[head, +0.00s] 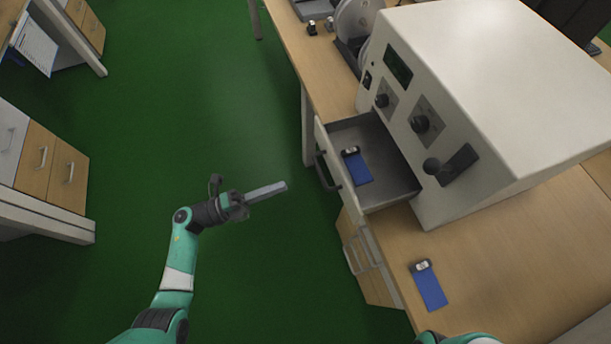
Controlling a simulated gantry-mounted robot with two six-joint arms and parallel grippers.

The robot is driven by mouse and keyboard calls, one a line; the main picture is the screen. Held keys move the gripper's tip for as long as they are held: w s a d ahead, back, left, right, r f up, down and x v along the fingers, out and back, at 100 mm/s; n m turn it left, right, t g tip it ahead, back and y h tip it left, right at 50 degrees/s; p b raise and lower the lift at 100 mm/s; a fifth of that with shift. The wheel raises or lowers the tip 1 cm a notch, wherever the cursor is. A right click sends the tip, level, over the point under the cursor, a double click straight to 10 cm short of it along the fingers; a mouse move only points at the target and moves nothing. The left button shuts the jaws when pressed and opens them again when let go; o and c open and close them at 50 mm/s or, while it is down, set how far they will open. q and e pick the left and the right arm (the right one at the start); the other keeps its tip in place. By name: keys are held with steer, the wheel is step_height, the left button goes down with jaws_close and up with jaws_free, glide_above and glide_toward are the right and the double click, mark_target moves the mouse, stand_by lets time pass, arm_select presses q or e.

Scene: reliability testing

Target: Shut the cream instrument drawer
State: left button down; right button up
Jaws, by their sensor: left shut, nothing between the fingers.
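The cream instrument drawer (372,205) is pulled out of the front of a large cream instrument (500,75). It has a dark curved handle (328,172) on its front. A small blue item with a black and silver top (357,167) lies inside it. My left gripper (283,187) is shut and empty, over the green floor to the left of the drawer. Its fingers point right toward the drawer handle, with a clear gap between. My right gripper is out of view; only a bit of teal arm shows at the bottom edge.
The instrument stands on a wooden bench (500,270). A second blue item (428,287) lies on the bench in front of it. Bench drawers with a pale handle (361,255) sit below. A reel (355,22) stands behind the drawer. The floor (220,110) around my left arm is clear.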

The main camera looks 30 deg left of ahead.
arm_select(q)
steer(key=b+x, duration=0.2)
steer(key=x, duration=0.6)
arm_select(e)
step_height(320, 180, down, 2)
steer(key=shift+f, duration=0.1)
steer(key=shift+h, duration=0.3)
